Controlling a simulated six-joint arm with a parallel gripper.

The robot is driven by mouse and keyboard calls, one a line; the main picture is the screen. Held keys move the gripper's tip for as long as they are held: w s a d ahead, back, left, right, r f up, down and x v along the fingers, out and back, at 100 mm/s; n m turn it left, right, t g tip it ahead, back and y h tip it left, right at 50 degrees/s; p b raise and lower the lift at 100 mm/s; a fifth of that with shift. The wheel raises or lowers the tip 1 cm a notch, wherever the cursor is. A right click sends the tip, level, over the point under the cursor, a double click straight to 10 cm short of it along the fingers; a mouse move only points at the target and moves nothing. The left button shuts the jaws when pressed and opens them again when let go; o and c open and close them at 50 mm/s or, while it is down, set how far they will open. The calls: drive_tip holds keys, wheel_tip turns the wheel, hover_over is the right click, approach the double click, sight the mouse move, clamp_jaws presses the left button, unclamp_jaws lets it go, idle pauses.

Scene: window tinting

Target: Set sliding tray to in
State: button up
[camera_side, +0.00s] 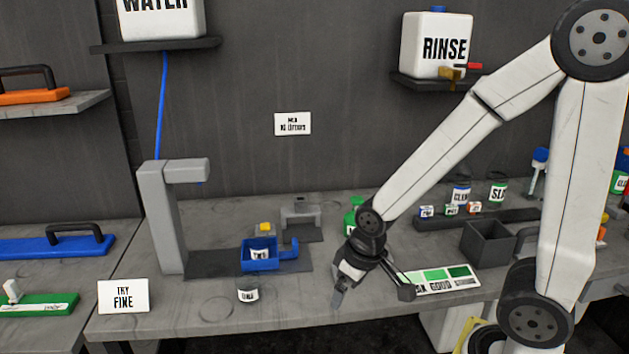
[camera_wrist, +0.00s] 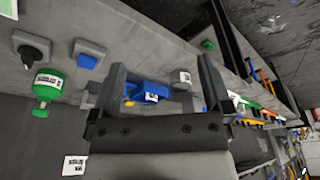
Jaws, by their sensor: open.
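The sliding tray (camera_side: 276,266) is a blue open box with a blue handle on its right side. It sits on a dark base plate (camera_side: 212,263), to the right of the grey stand's column (camera_side: 172,225) and not under its short arm. A small white-labelled jar (camera_side: 261,254) stands in the tray. My gripper (camera_side: 372,292) is open and empty, to the right of the tray and apart from it, pointing down near the table's front edge. In the wrist view the tray (camera_wrist: 150,95) shows between my open fingers (camera_wrist: 163,67), some way beyond them.
A small jar (camera_side: 248,291) stands on the table in front of the tray. A grey block device (camera_side: 300,212) and a green bottle (camera_side: 353,215) stand behind. A green colour chart (camera_side: 448,279) lies right of my gripper. The table between tray and gripper looks clear.

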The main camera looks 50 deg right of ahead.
idle(0.4)
drive_tip(key=shift+c, duration=0.8)
drive_tip(key=n+g, duration=0.2)
drive_tip(key=n, duration=0.6)
hover_over(295, 240)
drive_tip(key=a, duration=0.1)
drive_tip(key=shift+s+a+f, duration=0.1)
drive_tip(key=shift+s+f, duration=0.35)
drive_tip(key=shift+f, duration=0.35)
drive_tip(key=shift+w+d+f+n+g, duration=0.2)
drive_tip(key=shift+w+d+n+g, duration=0.1)
drive_tip(key=shift+w+d+n, duration=0.15)
drive_tip(key=shift+f, duration=0.15)
drive_tip(key=shift+f, duration=3.75)
